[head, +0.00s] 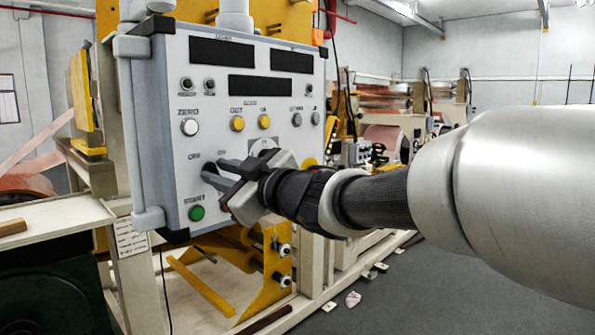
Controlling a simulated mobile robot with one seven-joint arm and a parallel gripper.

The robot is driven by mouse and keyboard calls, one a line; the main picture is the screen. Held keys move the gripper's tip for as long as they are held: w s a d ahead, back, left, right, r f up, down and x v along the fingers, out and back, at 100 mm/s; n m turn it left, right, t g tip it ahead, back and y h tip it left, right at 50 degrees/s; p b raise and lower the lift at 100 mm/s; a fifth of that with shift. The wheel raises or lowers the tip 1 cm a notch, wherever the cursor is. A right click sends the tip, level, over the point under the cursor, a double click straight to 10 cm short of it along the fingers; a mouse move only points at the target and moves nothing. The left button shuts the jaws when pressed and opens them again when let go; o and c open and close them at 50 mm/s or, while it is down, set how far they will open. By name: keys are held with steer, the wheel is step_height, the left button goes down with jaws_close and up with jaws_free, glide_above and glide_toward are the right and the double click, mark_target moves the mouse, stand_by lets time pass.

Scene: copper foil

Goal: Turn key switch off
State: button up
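The grey control panel (165,120) faces me at the left of the head view. A dark key switch (210,167) sits low on it, under the OFF label (194,156) and a partly covered label to its right. My gripper (214,170) reaches in from the right, its fingertips at the key switch. The two fingers look apart, one above the other. They cover part of the switch, so its key and its angle are hidden. I cannot tell whether the fingers touch or clasp the key.
A green START button (196,213) is just below the fingers. A white ZERO button (189,127) and yellow buttons (237,123) are above. A round white-rimmed control (263,146) is close behind my gripper. Yellow brackets (262,285) stand below; grey floor (440,285) is open at right.

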steer(key=shift+d, duration=0.1)
steer(key=p+v, duration=0.1)
steer(key=v, duration=1.6)
steer(key=shift+s+d, duration=0.1)
steer(key=w+d+m+t+h+p, duration=0.1)
steer(key=w+d+m+t+h, duration=0.15)
steer(key=d+m+h, duration=0.35)
steer(key=w+d+m+t+h+p, duration=0.1)
steer(key=w+d+m+t+h, duration=0.2)
steer(key=d, duration=0.5)
steer(key=s+d+f+m+g+h+p, duration=0.1)
steer(key=s+d+f+m+g+h, duration=0.35)
steer(key=d+f+h, duration=0.2)
steer(key=s+a+f+m+g+y+p, duration=0.1)
steer(key=s+a+f+m+g, duration=0.1)
steer(key=s+f+g, duration=0.5)
steer(key=s+f, duration=0.4)
steer(key=s, duration=0.3)
steer(key=shift+m+y, duration=0.35)
